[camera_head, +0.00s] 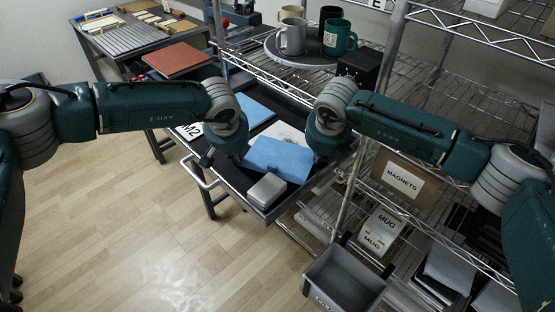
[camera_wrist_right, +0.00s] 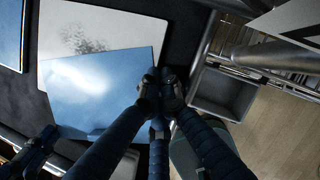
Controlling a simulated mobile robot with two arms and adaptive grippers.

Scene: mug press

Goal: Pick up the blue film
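The blue film (camera_head: 280,158) is a flat, light blue sheet on the table, partly over a white speckled sheet (camera_head: 286,131). In the right wrist view the film (camera_wrist_right: 95,88) reflects light and covers much of the white sheet. My left gripper (camera_head: 238,158) is at the film's left side; its fingers are mostly hidden. My right gripper (camera_head: 318,158) is at the film's right edge. In the right wrist view its dark fingertips (camera_wrist_right: 160,88) are close together at that edge, one overlapping the film. Whether either gripper pinches the film is unclear, as is whether it is raised.
A second blue sheet (camera_head: 252,110) lies further back. A grey block (camera_head: 266,190) sits at the table's front. A grey bin (camera_head: 343,280) hangs in front at the right. A wire rack with mugs (camera_head: 293,37) on a round tray stands behind.

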